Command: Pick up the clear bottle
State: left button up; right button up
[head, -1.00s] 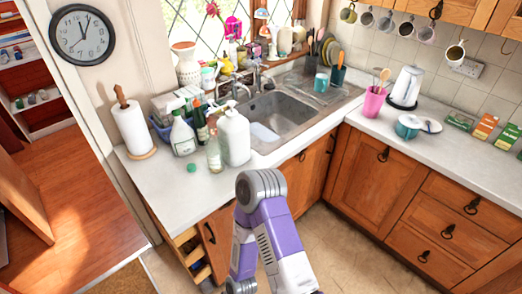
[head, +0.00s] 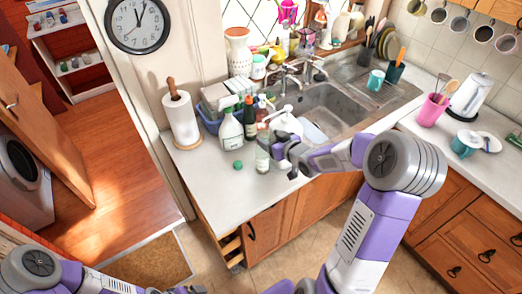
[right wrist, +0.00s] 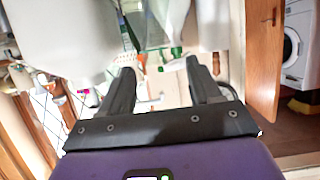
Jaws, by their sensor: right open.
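The clear bottle (head: 263,150) stands upright on the white counter near its front edge, in front of the other bottles. My right gripper (head: 288,163) is just to its right in the head view, with the large white pump bottle (head: 286,122) partly hidden behind it. In the right wrist view my right gripper (right wrist: 160,75) is open, with nothing held between its fingers. Bottle shapes lie beyond the fingertips there, but I cannot tell which is the clear one.
A white spray bottle (head: 230,131), a dark green bottle (head: 250,118) and a paper towel roll (head: 181,120) stand close by. A green lid-like object (head: 238,165) lies on the counter. The sink (head: 325,112) is behind to the right. The front left counter is clear.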

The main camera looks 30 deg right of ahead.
aim_at(266, 135)
jog(key=shift+d+p+x, duration=0.15)
jog(key=shift+d+x, duration=0.05)
jog(key=shift+x, duration=1.3)
jog(key=shift+d+p+x, duration=0.15)
jog(key=shift+x, duration=1.4)
jog(key=shift+f, duration=0.1)
grip_shut()
